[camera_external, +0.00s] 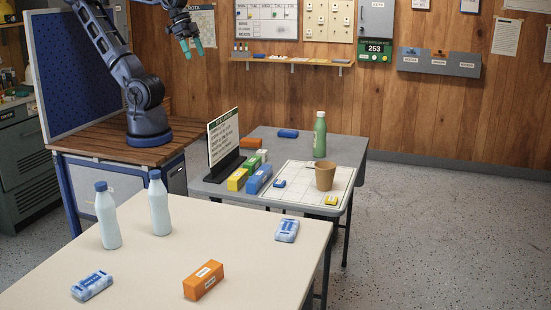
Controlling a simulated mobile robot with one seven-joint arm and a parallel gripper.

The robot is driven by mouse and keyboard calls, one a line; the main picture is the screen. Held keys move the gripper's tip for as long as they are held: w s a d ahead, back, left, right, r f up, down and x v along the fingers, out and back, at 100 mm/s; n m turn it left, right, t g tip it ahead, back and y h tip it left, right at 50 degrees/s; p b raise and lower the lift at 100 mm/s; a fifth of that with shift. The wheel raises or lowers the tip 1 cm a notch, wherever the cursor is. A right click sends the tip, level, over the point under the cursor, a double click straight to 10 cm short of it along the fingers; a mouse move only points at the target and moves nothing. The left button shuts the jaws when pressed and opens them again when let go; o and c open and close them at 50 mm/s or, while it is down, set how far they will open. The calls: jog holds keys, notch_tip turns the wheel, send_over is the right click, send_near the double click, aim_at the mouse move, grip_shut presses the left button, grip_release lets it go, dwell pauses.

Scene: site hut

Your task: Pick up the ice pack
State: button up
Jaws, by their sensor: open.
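Two pale blue-and-white packs with labels, which look like ice packs, lie on the near cream table (160,262). One pack (92,285) is at the table's front left. The other pack (287,229) is near its right edge. A smaller, darker blue item (288,133) lies at the back of the grey table; I cannot tell what it is. My gripper (192,48) has teal fingertips and is open and empty. It is raised high in front of the wood wall, well above and apart from both tables.
Two white bottles with blue caps (106,215) (160,203) and an orange box (203,280) stand on the near table. The grey table (262,142) holds a sign (223,137), several small boxes, a green bottle (320,135) and a brown cup (325,177) on a gridded mat (301,187).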

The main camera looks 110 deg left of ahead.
aim_at(288, 225)
jog(key=w+d+f+n+g+h, duration=0.15)
jog(key=w+d+f, duration=0.3)
jog(key=w, duration=0.45)
jog(key=w+d+f+n+g+h, duration=0.1)
jog(key=w+d+f+n+h, duration=0.25)
jog(key=w, duration=0.55)
jog(key=w+d+f+n+g+h, duration=0.1)
jog(key=w+d+f+n+g, duration=0.1)
jog(key=w+d+f, duration=0.5)
jog(key=w+d+f+n+h, duration=0.2)
jog(key=w+d+f+n, duration=0.1)
jog(key=w+f, duration=0.4)
jog(key=w+d+f+n+t+h, duration=0.1)
jog(key=w+d+f+n+h, duration=0.1)
jog(key=w+f+n, duration=0.2)
jog(key=w+d+f+n+h, duration=0.3)
jog(key=w+f, duration=0.7)
jog(key=f, duration=0.6)
jog(key=shift+d+n, duration=0.35)
jog(key=shift+n, duration=0.45)
jog(key=shift+w+x, duration=0.15)
jog(key=shift+x, duration=2.6)
jog(key=shift+w+x, duration=0.15)
jog(key=shift+x, duration=2.55)
jog(key=shift+r, duration=0.1)
jog(key=shift+c, duration=0.5)
jog(key=c, duration=1)
